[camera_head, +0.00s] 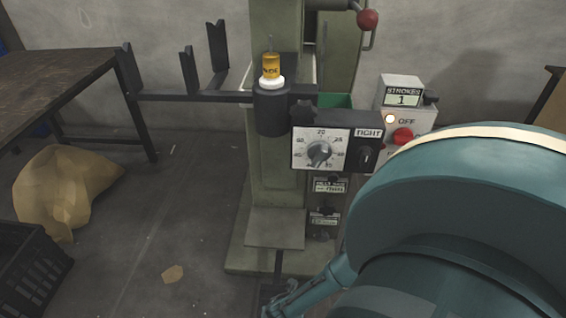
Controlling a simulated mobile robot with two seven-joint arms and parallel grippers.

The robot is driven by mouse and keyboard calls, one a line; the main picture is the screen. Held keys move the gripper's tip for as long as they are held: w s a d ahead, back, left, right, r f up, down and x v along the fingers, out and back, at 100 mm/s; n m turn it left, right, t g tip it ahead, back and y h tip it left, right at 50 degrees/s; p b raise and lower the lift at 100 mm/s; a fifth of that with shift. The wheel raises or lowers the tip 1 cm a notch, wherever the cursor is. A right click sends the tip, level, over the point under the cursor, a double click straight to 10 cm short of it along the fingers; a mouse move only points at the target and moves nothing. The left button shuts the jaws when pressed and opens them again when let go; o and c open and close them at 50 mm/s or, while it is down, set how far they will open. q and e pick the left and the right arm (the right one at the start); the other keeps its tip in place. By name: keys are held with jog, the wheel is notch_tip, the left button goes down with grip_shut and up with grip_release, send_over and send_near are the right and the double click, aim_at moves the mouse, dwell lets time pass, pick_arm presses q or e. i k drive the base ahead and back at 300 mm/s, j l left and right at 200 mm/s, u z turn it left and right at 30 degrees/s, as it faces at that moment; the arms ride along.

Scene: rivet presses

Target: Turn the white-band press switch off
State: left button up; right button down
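The press (275,150) is a green-grey column with a white band (271,82) under a yellow cap on its dark cylinder. A control box (404,92) on its right carries a "STROKES 1" label, a lit lamp (390,119), the word OFF and a red switch knob (402,136). My teal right arm fills the lower right and hides the lower part of this box. A small dark and teal end, seemingly my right gripper (277,304), shows low in front of the press base, well below the switch; its fingers are unclear. My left gripper is out of view.
A dial panel (307,157) with a black lever switch (367,157) juts out left of the control box. A red-ball handle (368,20) is above. A dark table (50,85), a sack (62,185) and a black crate (28,265) stand left. Floor between is mostly clear.

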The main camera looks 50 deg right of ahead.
aim_at(401, 137)
jog(key=k+j, duration=0.35)
jog(key=j, duration=0.15)
jog(key=k+j, duration=0.35)
jog(key=j, duration=0.2)
